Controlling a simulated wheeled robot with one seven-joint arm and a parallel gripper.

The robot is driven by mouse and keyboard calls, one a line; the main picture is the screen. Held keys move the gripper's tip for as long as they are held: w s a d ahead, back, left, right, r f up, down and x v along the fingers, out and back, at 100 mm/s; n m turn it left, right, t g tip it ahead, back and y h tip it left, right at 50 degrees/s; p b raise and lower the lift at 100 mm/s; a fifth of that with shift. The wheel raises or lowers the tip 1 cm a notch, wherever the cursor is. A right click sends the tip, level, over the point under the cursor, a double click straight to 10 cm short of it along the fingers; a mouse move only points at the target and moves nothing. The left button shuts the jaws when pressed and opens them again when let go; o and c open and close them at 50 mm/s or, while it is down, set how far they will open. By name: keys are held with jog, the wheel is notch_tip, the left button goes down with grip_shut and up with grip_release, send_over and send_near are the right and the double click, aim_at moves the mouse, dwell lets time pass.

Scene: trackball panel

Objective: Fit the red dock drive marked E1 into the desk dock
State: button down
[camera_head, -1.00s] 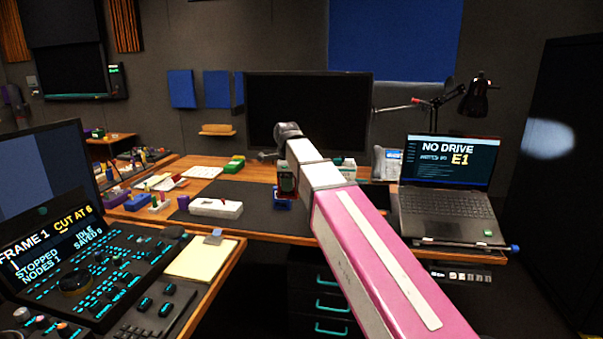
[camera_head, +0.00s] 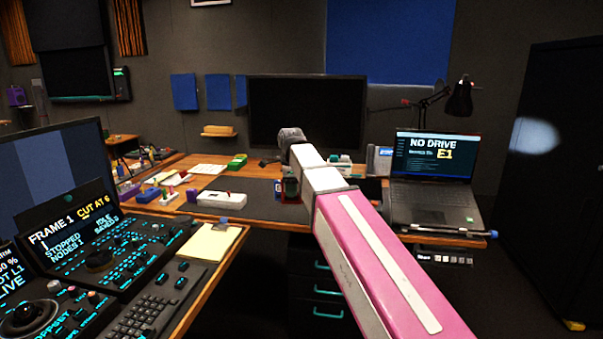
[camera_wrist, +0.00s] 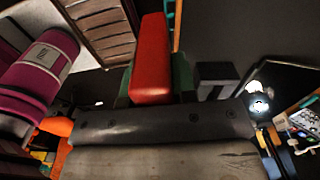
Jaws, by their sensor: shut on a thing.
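A red block-shaped drive (camera_wrist: 152,58) stands out from my gripper (camera_wrist: 150,92) in the wrist view. My gripper is shut on it, with dark green finger parts on either side. No E1 mark is readable on the face that shows. The laptop (camera_head: 434,168) on the right of the desk reads "NO DRIVE" and "E1". I cannot clearly identify the desk dock; a dark unit with pale labels (camera_head: 443,258) sits below the laptop.
A monitor (camera_head: 304,112) stands behind my arm. A white box (camera_head: 222,198), a green block (camera_head: 237,161) and small coloured items lie on the desk's left. A control console (camera_head: 95,255) and notepad (camera_head: 212,242) are nearer left. Floor is open at right.

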jog(key=shift+s+d+f+n, duration=0.1)
jog(key=shift+d+f+n, duration=0.15)
jog(key=shift+d, duration=0.15)
jog(key=shift+d+f+n, duration=0.1)
jog(key=shift+d+n, duration=0.15)
jog(key=shift+d, duration=0.1)
jog(key=s+d+f+n, duration=0.2)
jog(key=d+f+n, duration=0.2)
jog(key=d+n, duration=0.4)
jog(key=s+d+f+n, duration=0.3)
jog(key=d+n, duration=0.6)
jog(key=d, duration=0.3)
jog(key=shift+d+f+n, duration=0.3)
jog(key=shift+d+f, duration=0.1)
jog(key=shift+f, duration=0.05)
